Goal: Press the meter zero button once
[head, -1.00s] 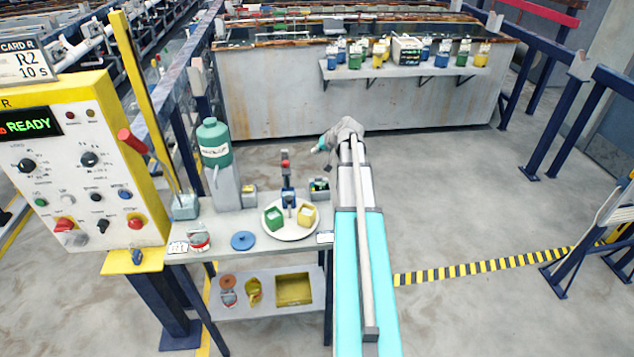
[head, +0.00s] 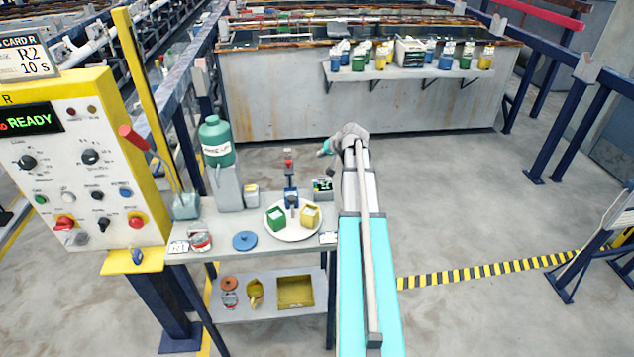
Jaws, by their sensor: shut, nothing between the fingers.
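A small dark box (head: 322,187) with green marks stands at the back right of the small bench, below the gripper in the picture. A pale box with a dark display (head: 408,51) stands on the far wall shelf among bottles. I cannot tell which of them is the meter. No zero button can be made out on either. The gripper appears apart from both.
A control panel (head: 70,160) stands left.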

